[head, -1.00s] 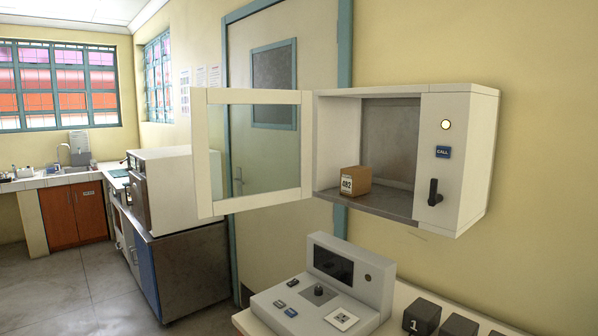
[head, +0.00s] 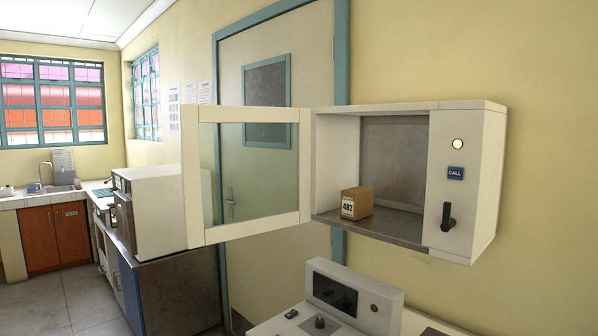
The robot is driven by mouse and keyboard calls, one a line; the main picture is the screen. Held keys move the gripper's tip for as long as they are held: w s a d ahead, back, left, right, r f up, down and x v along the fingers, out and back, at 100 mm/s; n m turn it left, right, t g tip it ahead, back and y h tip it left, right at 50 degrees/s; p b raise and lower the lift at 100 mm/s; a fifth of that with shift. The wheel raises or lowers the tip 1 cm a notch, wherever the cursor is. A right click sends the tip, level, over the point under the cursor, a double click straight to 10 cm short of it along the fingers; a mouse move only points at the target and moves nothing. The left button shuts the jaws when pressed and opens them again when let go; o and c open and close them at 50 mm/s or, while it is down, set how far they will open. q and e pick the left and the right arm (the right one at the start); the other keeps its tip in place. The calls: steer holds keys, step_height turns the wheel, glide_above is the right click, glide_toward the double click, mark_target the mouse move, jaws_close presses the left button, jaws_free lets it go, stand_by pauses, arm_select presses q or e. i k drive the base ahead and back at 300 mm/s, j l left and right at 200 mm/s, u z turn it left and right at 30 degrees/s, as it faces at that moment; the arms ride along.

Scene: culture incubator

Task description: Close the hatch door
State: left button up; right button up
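The hatch door (head: 192,178) is a white frame with a clear pane. It stands wide open, swung out to the left from the left edge of the wall hatch (head: 470,185). The hatch is a white box with a grey metal inside. A small brown box (head: 361,203) with a label reading 482 sits on its floor near the left side. On the hatch's right front panel are a black handle (head: 447,217), a blue CALL button (head: 456,173) and a round lit lamp (head: 458,143). Neither of my grippers shows in the head view.
A grey device (head: 385,290) with a dark screen stands on a counter below the hatch. A white appliance (head: 160,215) stands on a cabinet at left, beyond the door. A teal-framed room door (head: 232,70) is behind the hatch door. Open floor (head: 70,300) shows at lower left.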

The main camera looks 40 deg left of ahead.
mark_target(189, 116)
steer(key=j+z, duration=0.3)
steer(key=j, duration=0.75)
steer(key=j+z, duration=0.35)
steer(key=j, duration=1.5)
steer(key=k+j, duration=0.1)
steer(key=j, duration=1.45)
steer(key=k+z, duration=0.05)
